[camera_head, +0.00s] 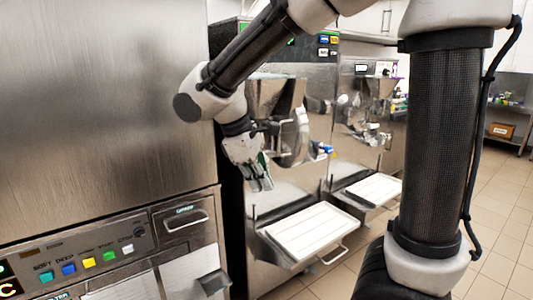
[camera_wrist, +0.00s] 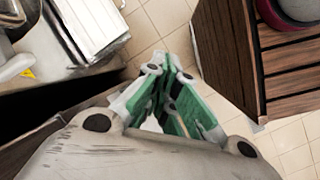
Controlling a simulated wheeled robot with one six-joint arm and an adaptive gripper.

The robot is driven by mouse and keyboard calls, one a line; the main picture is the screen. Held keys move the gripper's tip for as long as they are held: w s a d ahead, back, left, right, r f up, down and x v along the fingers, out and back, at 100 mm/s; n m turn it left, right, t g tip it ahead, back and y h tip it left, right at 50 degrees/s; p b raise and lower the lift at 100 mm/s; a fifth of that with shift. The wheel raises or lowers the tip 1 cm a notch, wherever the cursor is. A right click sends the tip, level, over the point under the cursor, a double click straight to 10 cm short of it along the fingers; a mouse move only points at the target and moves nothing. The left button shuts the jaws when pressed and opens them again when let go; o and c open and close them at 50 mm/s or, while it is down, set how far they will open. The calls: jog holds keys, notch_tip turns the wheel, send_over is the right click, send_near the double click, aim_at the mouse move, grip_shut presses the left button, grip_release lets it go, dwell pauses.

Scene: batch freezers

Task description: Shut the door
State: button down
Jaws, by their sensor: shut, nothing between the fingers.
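A large brushed-steel door panel (camera_head: 100,110) fills the left of the head view, above a control panel. I cannot tell whether it is fully closed, and no handle shows on it. A batch freezer (camera_head: 290,190) with a shiny front door (camera_head: 292,125) stands to its right; the arm partly hides that door and its state is unclear. My gripper (camera_head: 262,184) hangs pointing down in front of this freezer, to the right of the steel panel. In the wrist view my gripper (camera_wrist: 172,62) has its green-padded fingers together, with nothing held.
The control panel (camera_head: 80,262) has coloured buttons and a small handled drawer (camera_head: 185,222). White trays (camera_head: 308,230) jut out from the freezers. A second freezer (camera_head: 365,120) stands behind. A slatted wooden unit (camera_wrist: 290,70) is at right in the wrist view. Tiled floor (camera_head: 505,215) is open at right.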

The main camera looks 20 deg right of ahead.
jog(key=w+a+r+n+t+h, duration=0.25)
jog(key=w+a+n+h, duration=0.25)
jog(key=w+a+n, duration=0.25)
notch_tip(320, 180, up, 6)
jog(key=w+d+n+h, duration=0.1)
jog(key=d+n+h, duration=0.1)
jog(key=x, duration=1.3)
jog(key=shift+d+r, duration=0.35)
jog(key=shift+w+d, duration=0.1)
jog(key=shift+d, duration=0.05)
